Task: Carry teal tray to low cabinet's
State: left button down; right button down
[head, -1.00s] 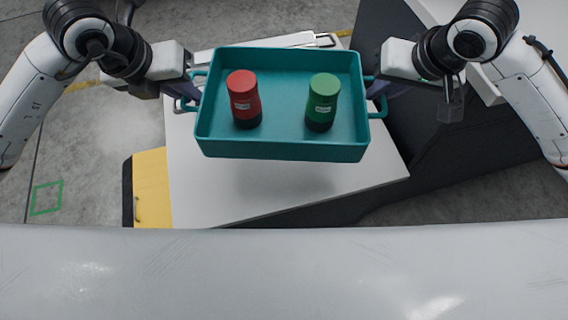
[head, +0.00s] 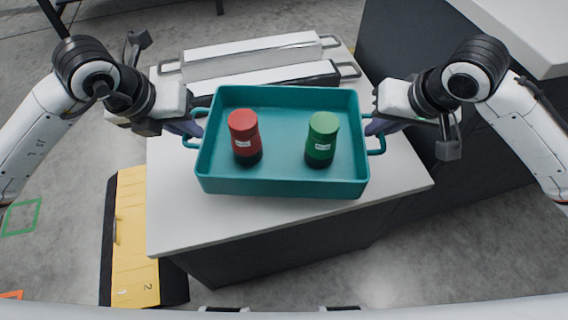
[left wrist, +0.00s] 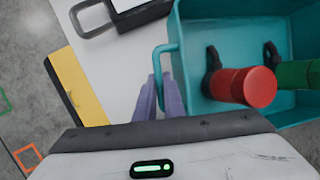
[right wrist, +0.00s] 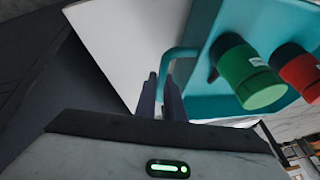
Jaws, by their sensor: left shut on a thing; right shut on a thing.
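The teal tray (head: 283,187) is level in the head view, in front of me over a white-topped cabinet. A red canister (head: 244,138) stands in its left half and a green canister (head: 321,140) in its right half, both upright. My left gripper (head: 194,128) is shut on the tray's left handle; its fingers (left wrist: 160,98) show at that handle in the left wrist view. My right gripper (head: 374,125) is shut on the right handle; its fingers (right wrist: 162,95) show there in the right wrist view. Whether the tray touches the top below is hard to tell.
The cabinet's white top (head: 240,222) has free room in front of the tray. Two long white-topped boxes with handles (head: 262,76) lie behind it. A yellow-fronted unit (head: 133,240) stands at lower left. A dark unit with a white top (head: 530,35) stands at right.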

dwell(0.4)
